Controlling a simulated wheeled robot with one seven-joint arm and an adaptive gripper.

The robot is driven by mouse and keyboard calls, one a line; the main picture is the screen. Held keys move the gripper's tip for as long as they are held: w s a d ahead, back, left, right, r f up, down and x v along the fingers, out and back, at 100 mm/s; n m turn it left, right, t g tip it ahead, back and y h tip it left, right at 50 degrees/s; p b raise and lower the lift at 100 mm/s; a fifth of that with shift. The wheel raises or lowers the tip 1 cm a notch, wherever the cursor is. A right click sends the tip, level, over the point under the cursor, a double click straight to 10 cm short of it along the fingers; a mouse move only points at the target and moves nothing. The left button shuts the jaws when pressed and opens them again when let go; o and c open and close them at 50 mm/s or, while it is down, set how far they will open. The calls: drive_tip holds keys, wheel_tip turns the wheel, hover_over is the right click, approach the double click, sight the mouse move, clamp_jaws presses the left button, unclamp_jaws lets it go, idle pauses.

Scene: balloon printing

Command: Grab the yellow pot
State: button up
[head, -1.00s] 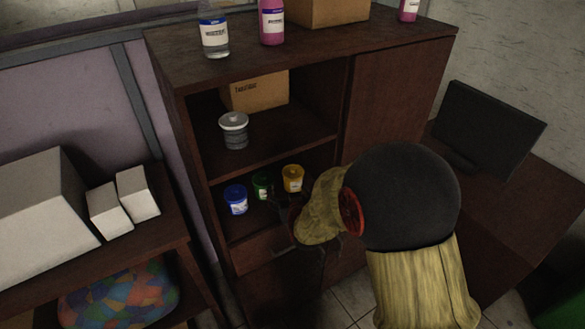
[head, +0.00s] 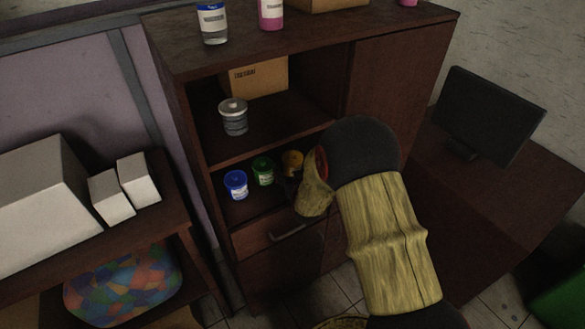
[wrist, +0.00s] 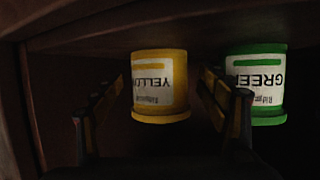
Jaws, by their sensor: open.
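The yellow pot (wrist: 159,88) stands on the lower shelf of the cabinet, and its label reads "YELLOW", upside down in the wrist view. In the head view the yellow pot (head: 292,160) is partly hidden by my arm. My gripper (wrist: 164,108) is open, with one finger at each side of the yellow pot in the picture. The fingers appear short of the pot or just beside it; contact cannot be told. In the head view my gripper (head: 290,186) is at the shelf opening, its fingers dark and partly hidden.
A green pot (wrist: 256,85) stands close beside the yellow one, near one finger. A blue pot (head: 236,184) stands further left on the same shelf. The upper shelf board (head: 270,148) runs above them. A drawer handle (head: 288,233) is below the opening.

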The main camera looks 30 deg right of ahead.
drive_tip(key=shift+c, duration=1.4)
drive_tip(key=c, duration=1.1)
drive_tip(key=shift+w, duration=0.1)
